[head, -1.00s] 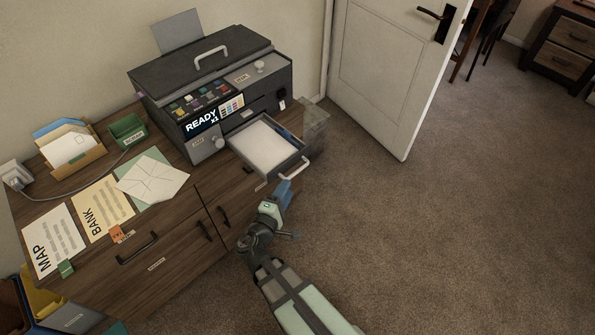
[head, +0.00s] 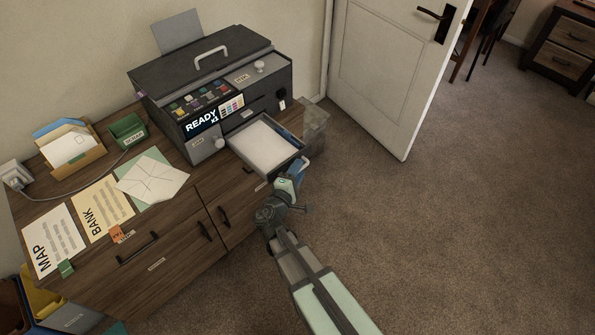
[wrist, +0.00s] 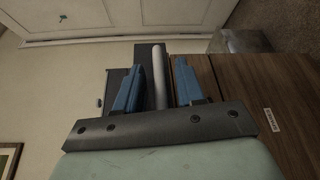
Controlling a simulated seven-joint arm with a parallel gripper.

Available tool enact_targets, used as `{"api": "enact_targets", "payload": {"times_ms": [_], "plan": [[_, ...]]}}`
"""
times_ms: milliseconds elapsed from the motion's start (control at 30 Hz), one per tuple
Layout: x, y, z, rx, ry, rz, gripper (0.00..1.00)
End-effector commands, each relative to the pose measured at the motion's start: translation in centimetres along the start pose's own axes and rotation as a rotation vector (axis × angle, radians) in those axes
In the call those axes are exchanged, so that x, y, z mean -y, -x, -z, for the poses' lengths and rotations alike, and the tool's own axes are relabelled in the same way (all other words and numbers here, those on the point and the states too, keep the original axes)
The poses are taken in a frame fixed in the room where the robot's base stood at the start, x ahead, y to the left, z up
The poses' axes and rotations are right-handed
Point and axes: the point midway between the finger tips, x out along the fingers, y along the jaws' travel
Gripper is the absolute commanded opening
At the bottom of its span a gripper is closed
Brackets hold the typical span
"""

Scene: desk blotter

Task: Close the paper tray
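The paper tray (head: 247,159) is pulled out of the front of the dark printer (head: 212,85) and holds a stack of white paper (head: 264,146). My gripper (head: 297,168) is at the tray's front, in front of its light handle, and hides most of that handle in the head view. In the wrist view the pale handle bar (wrist: 159,75) lies between my two blue fingers (wrist: 156,85). The fingers stand apart, with a gap showing on each side of the bar. I cannot tell from the head view whether either finger touches it.
The printer stands on a wooden cabinet (head: 182,229) with dark handles. A clear bin (head: 315,122) is right of the tray. Papers, a green holder (head: 127,131) and a letter box (head: 70,146) lie left. A white door (head: 385,75) stands open behind; carpet on the right is free.

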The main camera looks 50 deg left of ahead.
Motion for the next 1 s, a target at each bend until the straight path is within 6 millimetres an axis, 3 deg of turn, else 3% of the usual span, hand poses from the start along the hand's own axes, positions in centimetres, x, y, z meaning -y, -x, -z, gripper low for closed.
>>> {"api": "enact_targets", "payload": {"times_ms": [67,467,1000], "plan": [[0.0,0.01,0.0,0.0,0.0,0.0,0.37],[0.0,0.02,-0.01,0.0,0.0,0.0,0.0],[-0.04,-0.1,0.28,0.0,0.0,0.0,0.0]]}}
